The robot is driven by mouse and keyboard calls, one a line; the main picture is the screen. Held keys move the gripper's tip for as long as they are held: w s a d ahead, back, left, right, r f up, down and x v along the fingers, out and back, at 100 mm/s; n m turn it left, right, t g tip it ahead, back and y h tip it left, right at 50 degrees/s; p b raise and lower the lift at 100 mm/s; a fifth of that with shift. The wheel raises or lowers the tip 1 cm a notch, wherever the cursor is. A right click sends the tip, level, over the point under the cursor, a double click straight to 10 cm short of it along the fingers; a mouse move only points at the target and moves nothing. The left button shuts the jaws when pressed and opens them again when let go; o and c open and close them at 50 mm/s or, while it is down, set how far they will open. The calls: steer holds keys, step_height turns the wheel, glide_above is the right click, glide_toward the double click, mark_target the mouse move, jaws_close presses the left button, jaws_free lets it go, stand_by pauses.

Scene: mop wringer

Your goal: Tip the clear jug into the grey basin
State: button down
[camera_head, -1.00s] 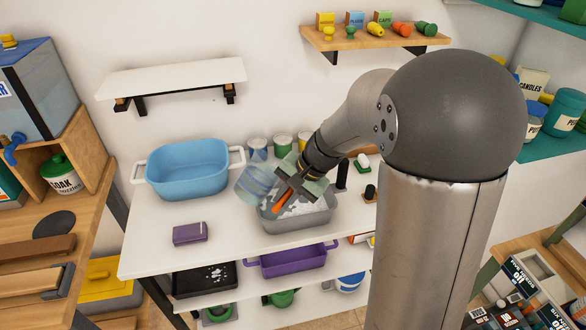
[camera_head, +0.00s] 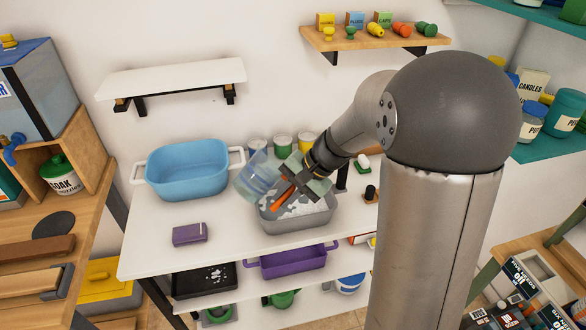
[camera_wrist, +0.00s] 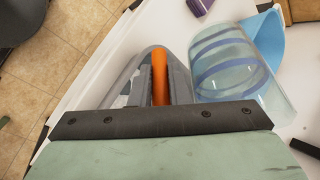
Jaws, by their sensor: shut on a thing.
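The clear jug (camera_head: 258,178), with blue bands, is tilted in the air at the left edge of the grey basin (camera_head: 322,222). In the wrist view the jug (camera_wrist: 232,62) lies tilted to the right of the grey basin (camera_wrist: 118,78). White patches show inside the basin. I cannot make out liquid leaving the jug.
A blue tub (camera_head: 187,170) stands left on the white table (camera_head: 150,235), with a purple block (camera_head: 190,234) in front. Several small cans (camera_head: 282,144) stand behind the basin. A dark-knobbed item (camera_head: 370,194) stands to its right. A purple tray (camera_head: 290,262) is below.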

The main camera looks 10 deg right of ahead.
steer(key=shift+a+r+g+y, duration=0.2)
steer(key=shift+r+y, duration=0.25)
steer(key=shift+y, duration=0.7)
steer(key=shift+a+r+g+y, duration=0.15)
steer(key=shift+r+y, duration=0.25)
steer(key=shift+y, duration=0.75)
stand_by(2.5)
steer(key=shift+w+d+r+m+y, duration=0.1)
steer(key=shift+d+r+m+y, duration=0.2)
steer(key=shift+d+y, duration=0.45)
stand_by(1.6)
steer(key=shift+r+y, duration=0.2)
steer(key=shift+y, duration=0.25)
stand_by(0.5)
